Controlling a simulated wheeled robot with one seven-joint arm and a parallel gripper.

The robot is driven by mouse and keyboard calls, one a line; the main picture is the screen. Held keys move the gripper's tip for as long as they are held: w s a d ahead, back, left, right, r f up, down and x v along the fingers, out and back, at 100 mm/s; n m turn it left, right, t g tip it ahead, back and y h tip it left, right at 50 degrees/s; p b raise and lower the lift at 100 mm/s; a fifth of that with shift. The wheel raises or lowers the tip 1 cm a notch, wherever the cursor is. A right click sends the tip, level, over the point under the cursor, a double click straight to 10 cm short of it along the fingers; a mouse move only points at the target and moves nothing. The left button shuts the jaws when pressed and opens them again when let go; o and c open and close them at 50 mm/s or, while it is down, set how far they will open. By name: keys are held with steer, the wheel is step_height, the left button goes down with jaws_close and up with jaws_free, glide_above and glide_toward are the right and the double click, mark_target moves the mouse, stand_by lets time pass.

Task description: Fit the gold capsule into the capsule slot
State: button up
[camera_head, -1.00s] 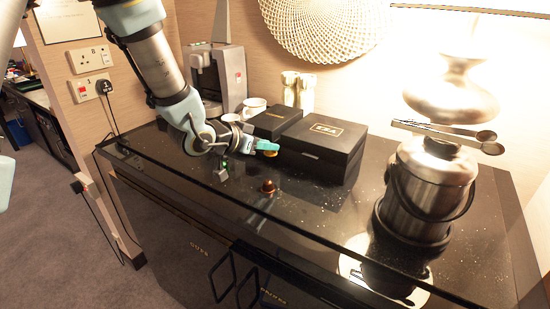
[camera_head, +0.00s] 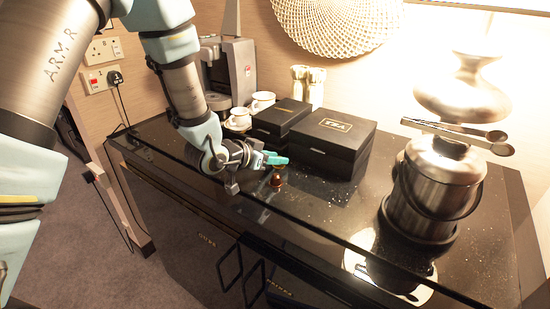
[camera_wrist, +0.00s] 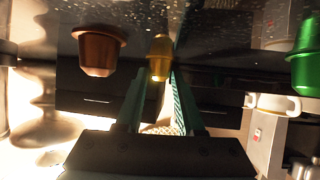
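The gold capsule (camera_wrist: 160,62) shows in the wrist view, which looks upside down, near the ends of my gripper's fingers and centred between them. It appears to stand on the dark counter beyond the fingertips; contact is not clear. My gripper (camera_wrist: 158,85) is open, with a gap between its two teal fingers. In the head view, my gripper (camera_head: 276,160) is low over the counter in front of the black boxes, and I cannot make out the gold capsule there. I cannot identify the capsule slot with certainty; a coffee machine (camera_head: 240,70) stands at the back left.
A copper capsule (camera_head: 276,180) stands close to my gripper on the near side. A green capsule (camera_wrist: 305,58) is at the right of the wrist view. Black boxes (camera_head: 336,140), white cups (camera_head: 262,101) and a steel bucket (camera_head: 436,190) stand on the counter (camera_head: 325,213).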

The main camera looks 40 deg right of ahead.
steer(key=shift+o, duration=1)
steer(key=shift+r, duration=0.1)
steer(key=b+v, duration=0.3)
steer(key=v, duration=0.9)
steer(key=shift+s, duration=0.1)
